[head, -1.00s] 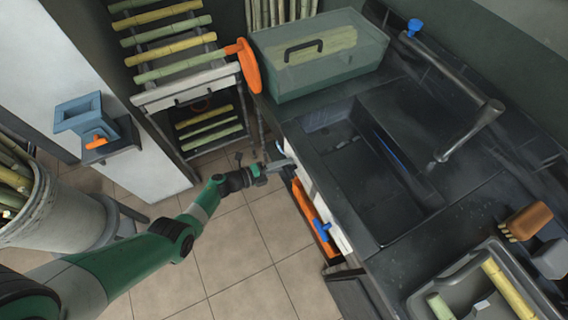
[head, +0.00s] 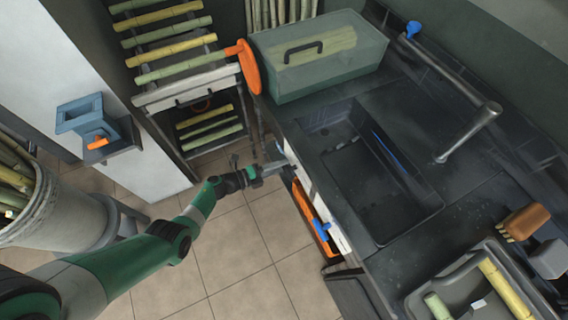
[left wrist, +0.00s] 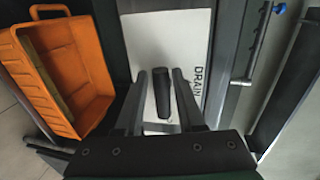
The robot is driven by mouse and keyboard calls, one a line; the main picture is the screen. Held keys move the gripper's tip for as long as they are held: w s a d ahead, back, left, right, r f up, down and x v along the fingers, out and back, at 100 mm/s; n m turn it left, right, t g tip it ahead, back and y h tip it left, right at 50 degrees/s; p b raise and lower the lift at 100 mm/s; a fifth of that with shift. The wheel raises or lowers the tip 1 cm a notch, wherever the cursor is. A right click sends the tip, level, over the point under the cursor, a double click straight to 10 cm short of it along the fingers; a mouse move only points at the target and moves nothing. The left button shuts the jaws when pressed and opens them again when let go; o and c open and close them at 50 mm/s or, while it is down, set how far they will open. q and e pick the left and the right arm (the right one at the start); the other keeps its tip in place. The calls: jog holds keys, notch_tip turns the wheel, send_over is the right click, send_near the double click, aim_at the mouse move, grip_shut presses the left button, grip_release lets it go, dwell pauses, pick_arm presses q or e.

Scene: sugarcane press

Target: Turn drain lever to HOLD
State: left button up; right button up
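The left wrist view shows a white panel (left wrist: 195,35) with the word DRAIN on its right side. A dark lever (left wrist: 162,95) stands in front of it, its grip between the fingers of my left gripper (left wrist: 162,98). The fingers are apart, with a gap on each side of the lever. No HOLD mark is readable. In the head view my left gripper (head: 274,168) is at the front face of the sink counter, by the white panel (head: 300,165); the lever is too small to make out there. My right gripper is not in view.
An orange bin (left wrist: 65,60) sits left of the panel in the wrist view. A blue handle (head: 321,229) is on the counter front. The dark sink basin (head: 425,215), a metal spout (head: 470,132) and a lidded green box (head: 310,85) are above. Open tiled floor lies below.

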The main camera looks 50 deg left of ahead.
pick_arm(q)
jog(key=p+v, duration=0.3)
jog(key=v, duration=0.7)
jog(key=shift+p, duration=0.35)
